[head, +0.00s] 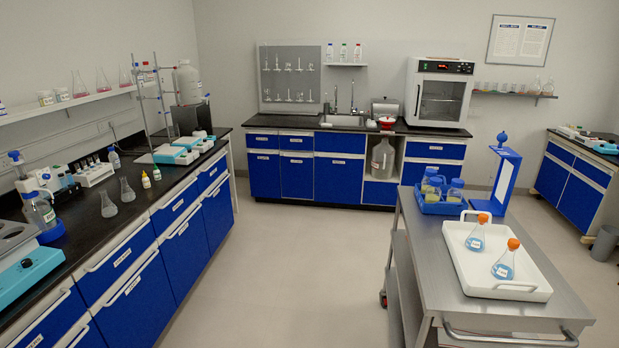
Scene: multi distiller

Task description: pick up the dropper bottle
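Two small bottles that look like dropper bottles stand upright on the left black bench. The nearer one (146,181) is white with a yellow cap. The other small bottle (157,174) is paler and stands just behind it to the right. Both are too small to read their labels. They are near the bench's front edge, to the right of two empty-looking flasks. My gripper is not in view.
A steel cart (425,245) with a white tray (470,283) stands at right. The floor (285,270) between is clear.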

